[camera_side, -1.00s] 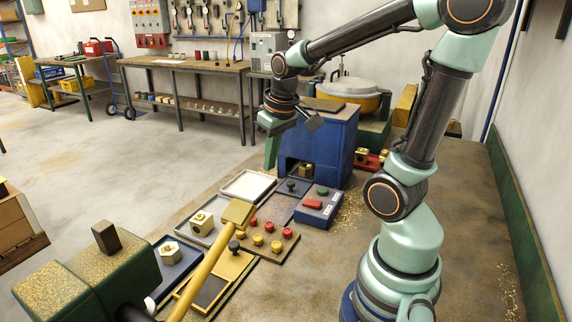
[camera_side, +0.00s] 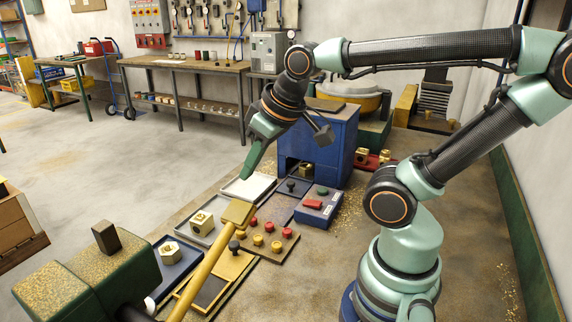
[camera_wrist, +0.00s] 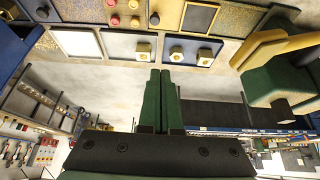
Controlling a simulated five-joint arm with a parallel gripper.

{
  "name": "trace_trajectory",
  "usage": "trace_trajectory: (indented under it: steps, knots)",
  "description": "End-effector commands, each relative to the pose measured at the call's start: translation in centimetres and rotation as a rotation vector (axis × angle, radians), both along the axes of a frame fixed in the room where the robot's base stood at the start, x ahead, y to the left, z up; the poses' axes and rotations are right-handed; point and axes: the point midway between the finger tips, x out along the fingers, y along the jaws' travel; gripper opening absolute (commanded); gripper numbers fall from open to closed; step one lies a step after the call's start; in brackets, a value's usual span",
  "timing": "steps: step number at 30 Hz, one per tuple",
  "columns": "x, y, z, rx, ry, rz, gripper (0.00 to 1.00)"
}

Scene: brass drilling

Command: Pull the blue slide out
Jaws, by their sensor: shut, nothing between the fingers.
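The blue slide (camera_side: 300,191) is a dark blue plate with a black knob (camera_side: 291,184), in front of the blue machine's opening. It shows at the upper left of the wrist view (camera_wrist: 22,14). My gripper (camera_side: 246,172) has green fingers, closed together and empty. In the side view its tips hang left of the blue slide, above the empty white tray (camera_side: 262,190). In the wrist view the fingertips (camera_wrist: 160,73) point towards the row of trays, well apart from the slide knob. Whether the slide is pushed fully in, I cannot tell.
A blue button box (camera_side: 318,207) stands right of the slide. A board with red and yellow knobs (camera_side: 268,238), a yellow slide (camera_side: 228,264) and trays with brass parts (camera_side: 202,222) lie nearer. A yellow lever (camera_side: 205,268) rises from the green machine in front.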

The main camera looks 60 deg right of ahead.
Motion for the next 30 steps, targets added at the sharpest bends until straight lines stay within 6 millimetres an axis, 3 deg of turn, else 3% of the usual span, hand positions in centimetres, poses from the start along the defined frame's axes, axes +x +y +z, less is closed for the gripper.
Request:
trace_trajectory:
  steps: [14, 19, 23, 30]
  knots:
    - [0.0, 0.0, 0.0, 0.0, 0.0, 0.0, 0.0]
    - [0.5, -0.6, 0.2, 0.001, 0.014, -0.022, 0.64]
    - [2.0, -2.7, 0.6, 0.005, 0.06, -0.092, 0.64]
    - [6.0, -9.3, 0.6, 0.031, 0.177, -0.281, 0.64]
